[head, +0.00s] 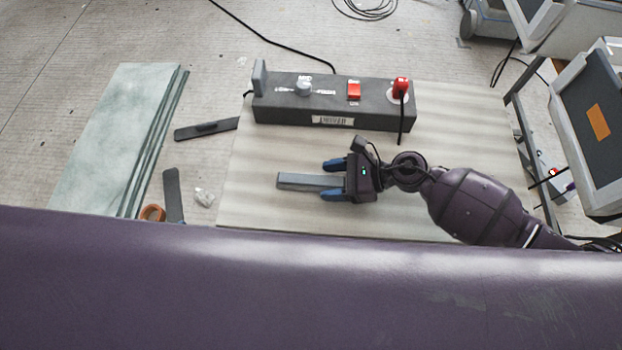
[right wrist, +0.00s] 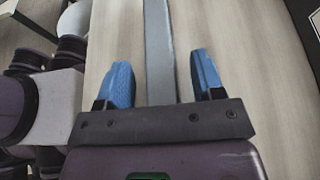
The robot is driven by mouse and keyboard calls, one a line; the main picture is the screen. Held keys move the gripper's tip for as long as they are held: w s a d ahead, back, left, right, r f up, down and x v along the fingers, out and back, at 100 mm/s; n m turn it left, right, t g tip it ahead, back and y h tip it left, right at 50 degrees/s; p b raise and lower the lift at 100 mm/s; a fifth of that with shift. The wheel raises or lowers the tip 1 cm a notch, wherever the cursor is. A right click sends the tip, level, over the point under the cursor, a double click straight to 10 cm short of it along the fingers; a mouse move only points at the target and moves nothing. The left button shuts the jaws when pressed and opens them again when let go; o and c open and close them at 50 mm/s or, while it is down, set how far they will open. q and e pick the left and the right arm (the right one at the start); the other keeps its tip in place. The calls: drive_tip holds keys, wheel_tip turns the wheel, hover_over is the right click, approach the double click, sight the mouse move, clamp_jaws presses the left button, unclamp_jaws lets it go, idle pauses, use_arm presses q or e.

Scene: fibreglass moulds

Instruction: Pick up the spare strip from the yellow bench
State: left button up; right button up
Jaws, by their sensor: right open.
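The spare strip, a flat grey bar (head: 298,181), lies on the pale wood-grained bench top (head: 480,140), left of my right gripper. My right gripper (head: 328,180) is open, with one blue fingertip on each side of the strip's right end. In the right wrist view the strip (right wrist: 158,40) runs lengthwise between the open fingers (right wrist: 160,68), with a gap on both sides. The gripper body hides the strip's near end there. I cannot tell how high the fingers are above the bench. My left gripper is not in view.
A dark control box (head: 335,103) with a red switch and knobs stands behind the strip. Left of the bench top lie dark bars (head: 206,129), an orange tape roll (head: 152,213) and greenish panels (head: 115,130). Grey equipment (head: 590,115) stands at the right.

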drive_tip(key=shift+a+f, duration=0.1)
drive_tip(key=shift+a, duration=0.1)
drive_tip(key=shift+c, duration=0.5)
drive_tip(key=c, duration=0.9)
drive_tip(key=shift+c, duration=0.2)
